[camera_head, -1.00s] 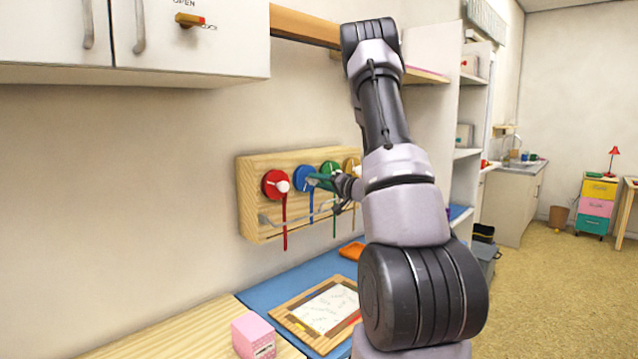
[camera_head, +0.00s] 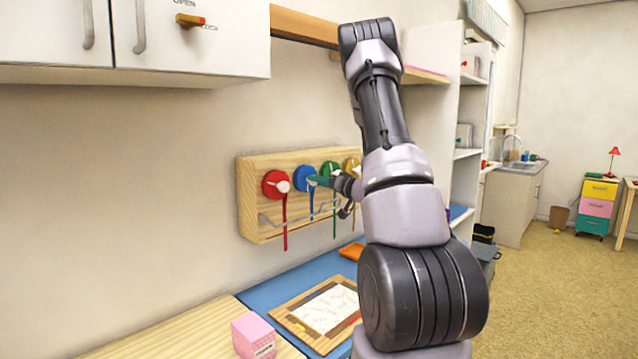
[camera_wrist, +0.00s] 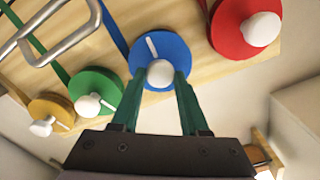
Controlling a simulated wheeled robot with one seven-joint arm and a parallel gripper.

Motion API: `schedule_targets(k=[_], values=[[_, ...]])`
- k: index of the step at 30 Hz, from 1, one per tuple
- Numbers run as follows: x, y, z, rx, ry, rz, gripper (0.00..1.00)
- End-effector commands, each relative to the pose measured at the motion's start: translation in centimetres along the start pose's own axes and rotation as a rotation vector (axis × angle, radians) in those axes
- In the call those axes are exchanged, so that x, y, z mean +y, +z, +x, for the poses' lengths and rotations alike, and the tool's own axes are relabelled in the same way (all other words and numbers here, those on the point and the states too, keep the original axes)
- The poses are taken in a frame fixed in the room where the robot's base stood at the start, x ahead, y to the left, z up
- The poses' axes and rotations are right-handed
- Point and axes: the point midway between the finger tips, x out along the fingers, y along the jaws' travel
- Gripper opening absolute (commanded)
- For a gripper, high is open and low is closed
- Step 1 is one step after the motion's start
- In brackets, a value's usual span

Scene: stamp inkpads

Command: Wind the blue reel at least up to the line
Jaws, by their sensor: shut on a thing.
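The blue reel (camera_head: 303,179) is on the wooden board (camera_head: 249,222) on the wall, between the red reel (camera_head: 275,184) and the green reel (camera_head: 331,167). In the wrist view the blue reel (camera_wrist: 147,46) shows a white mark on its face and a white knob (camera_wrist: 160,73) in front. My gripper (camera_wrist: 160,82) has its green fingers shut on that knob. In the head view my gripper (camera_head: 314,181) reaches the blue reel from the right. A blue ribbon hangs from the reel. I cannot make out the line.
The yellow reel (camera_wrist: 50,112) is beyond the green one. A metal rail (camera_head: 270,222) runs along the board's lower front. Below are a blue mat (camera_head: 262,297), a framed paper (camera_head: 322,310) and a pink box (camera_head: 254,336). White cabinets (camera_head: 190,55) hang at upper left.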

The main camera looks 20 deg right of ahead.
Motion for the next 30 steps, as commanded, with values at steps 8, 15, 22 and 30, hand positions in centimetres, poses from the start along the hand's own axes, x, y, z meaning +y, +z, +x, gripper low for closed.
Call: schedule_targets(k=[8, 15, 22, 30], values=[[0.1, 0.2, -0.1, -0.005, 0.003, 0.002, 0.74], [0.0, 0.1, -0.1, -0.003, 0.001, 0.002, 0.74], [0.1, 0.0, -1.4, -0.001, 0.003, 0.003, 0.74], [0.1, 0.0, -6.8, 0.0, 0.005, 0.003, 0.74]])
